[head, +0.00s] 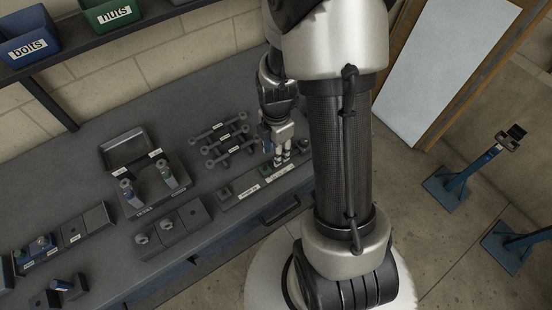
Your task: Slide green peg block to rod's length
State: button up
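My gripper (282,153) points down over the right end of a dark gauge board (263,187) on the bench. Its fingertips are small and pale here, close above or beside small pieces at that end. I cannot tell whether they touch or hold anything. Several dark rods (228,148) with thicker ends lie on the bench left of my gripper. My arm hides the area to the right.
Left of the board stand an open case (127,149), a stand with blue and green pieces (149,186), and several dark blocks (172,228). A shelf carries a blue bolts bin (30,40) and a green nuts bin (111,14). The bench's back middle is clear.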

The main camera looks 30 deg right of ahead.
jog(key=shift+f+b, duration=0.4)
jog(key=shift+f, duration=1.45)
jog(key=shift+c, duration=0.4)
grip_shut()
